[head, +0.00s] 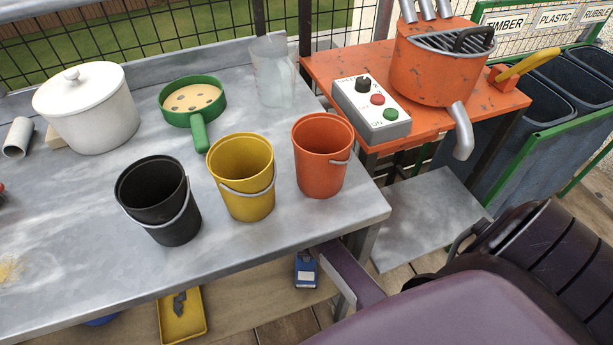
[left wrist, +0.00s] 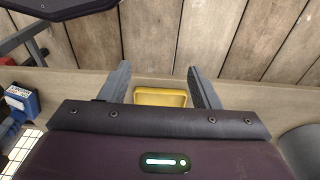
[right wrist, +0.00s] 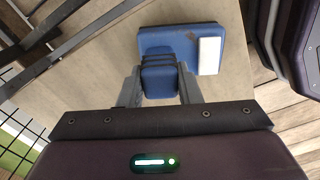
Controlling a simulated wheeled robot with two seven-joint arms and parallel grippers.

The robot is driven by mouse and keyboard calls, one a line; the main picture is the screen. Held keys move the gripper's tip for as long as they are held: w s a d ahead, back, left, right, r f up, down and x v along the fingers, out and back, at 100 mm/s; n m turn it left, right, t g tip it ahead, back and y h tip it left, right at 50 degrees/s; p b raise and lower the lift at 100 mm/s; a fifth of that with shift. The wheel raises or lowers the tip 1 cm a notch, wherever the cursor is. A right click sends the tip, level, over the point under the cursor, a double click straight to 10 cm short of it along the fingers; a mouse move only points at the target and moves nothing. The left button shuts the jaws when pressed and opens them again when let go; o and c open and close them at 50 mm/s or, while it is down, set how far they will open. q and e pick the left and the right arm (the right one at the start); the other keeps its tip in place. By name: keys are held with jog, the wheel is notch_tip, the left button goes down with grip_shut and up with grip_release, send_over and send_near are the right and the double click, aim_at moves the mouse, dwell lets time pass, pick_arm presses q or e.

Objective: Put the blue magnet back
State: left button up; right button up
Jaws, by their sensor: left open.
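The blue magnet, a blue block with a white label and a ridged narrow part, is in the right wrist view (right wrist: 165,40). The head view shows a blue body with a white label (head: 306,272) below the table's front edge, and the left wrist view shows one at its left edge (left wrist: 20,101); these look like the same thing. My right gripper (right wrist: 160,80) has its fingers against both sides of the ridged part. My left gripper (left wrist: 160,80) is open and empty, its fingers framing a yellow tray (left wrist: 160,97) beyond them. The head view hides both grippers' fingertips.
The yellow tray (head: 182,318) with a grey piece in it lies under the grey table (head: 110,265). Black (head: 158,200), yellow (head: 241,177) and orange (head: 321,157) buckets stand near the table's front edge. An orange stand (head: 345,65) and dark bins (head: 560,85) are at right.

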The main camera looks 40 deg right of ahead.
jog(key=o, duration=0.4)
jog(key=shift+r, duration=0.25)
notch_tip(320, 180, up, 7)
jog(key=p, duration=0.2)
jog(key=shift+r+p, duration=0.15)
jog(key=shift+p, duration=0.15)
pick_arm(q)
notch_tip(320, 180, down, 8)
jog(key=s+a, duration=0.1)
jog(key=shift+a+r, duration=0.15)
jog(key=shift+a, duration=0.1)
jog(key=shift+s, duration=0.1)
